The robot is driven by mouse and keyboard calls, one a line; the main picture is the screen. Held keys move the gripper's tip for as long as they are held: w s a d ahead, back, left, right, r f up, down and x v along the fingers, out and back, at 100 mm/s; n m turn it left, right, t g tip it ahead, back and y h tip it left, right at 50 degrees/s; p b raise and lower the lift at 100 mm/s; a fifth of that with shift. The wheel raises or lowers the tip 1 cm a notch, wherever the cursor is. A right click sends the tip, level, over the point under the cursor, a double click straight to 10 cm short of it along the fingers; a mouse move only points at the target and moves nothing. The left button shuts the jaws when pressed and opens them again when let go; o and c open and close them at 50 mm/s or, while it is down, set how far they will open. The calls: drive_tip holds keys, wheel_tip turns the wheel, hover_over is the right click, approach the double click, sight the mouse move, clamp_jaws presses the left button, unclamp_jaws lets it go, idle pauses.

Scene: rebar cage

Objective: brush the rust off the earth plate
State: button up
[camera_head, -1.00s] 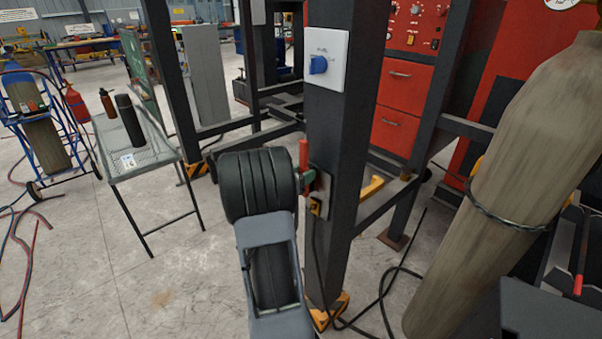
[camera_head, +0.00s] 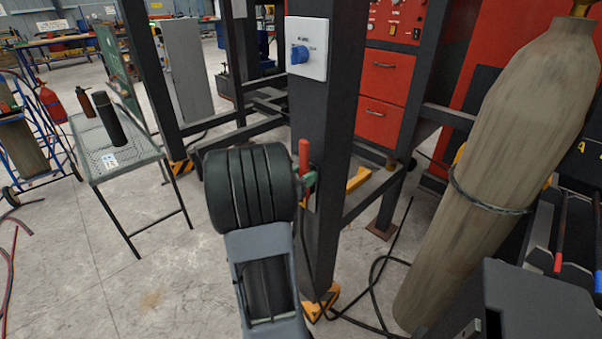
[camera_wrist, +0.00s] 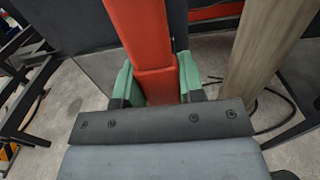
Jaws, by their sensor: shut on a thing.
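My gripper (camera_wrist: 157,84) has green fingers on either side of a red handle, which looks like the brush (camera_wrist: 150,55), and is shut on it. In the head view the brush's red end (camera_head: 304,153) stands up beside the dark steel post, just above my gripper (camera_head: 306,181). Its bristles do not show in either view. The earth plate is mostly or wholly hidden behind my gripper and arm at the post, so its rust cannot be seen. I cannot tell whether the brush touches it.
The dark post (camera_head: 322,120) carries a blue-knobbed switch box (camera_head: 307,48). A tall tan cylinder (camera_head: 490,150) stands to the right, with black cable (camera_head: 375,275) on the floor before it. A mesh table (camera_head: 92,160) holds bottles at left.

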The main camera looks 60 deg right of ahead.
sight(295, 159)
drive_tip(key=shift+s, duration=0.15)
drive_tip(key=shift+w+d+r, duration=0.1)
drive_tip(key=shift+w+d, duration=0.2)
drive_tip(key=shift+w, duration=0.4)
drive_tip(key=shift+w+d, duration=0.25)
drive_tip(key=shift+w, duration=0.4)
drive_tip(key=shift+w+d+r, duration=0.1)
drive_tip(key=shift+w+d, duration=0.2)
drive_tip(key=shift+w, duration=0.4)
drive_tip(key=shift+c, duration=0.3)
drive_tip(key=shift+w+d+f, duration=0.1)
drive_tip(key=shift+w+d, duration=0.2)
drive_tip(key=shift+w, duration=0.6)
drive_tip(key=shift+w+d, duration=0.25)
drive_tip(key=shift+w, duration=0.6)
drive_tip(key=v, duration=0.6)
drive_tip(key=shift+a+f, duration=0.1)
drive_tip(key=shift+p+v, duration=0.35)
drive_tip(key=shift+v, duration=1.1)
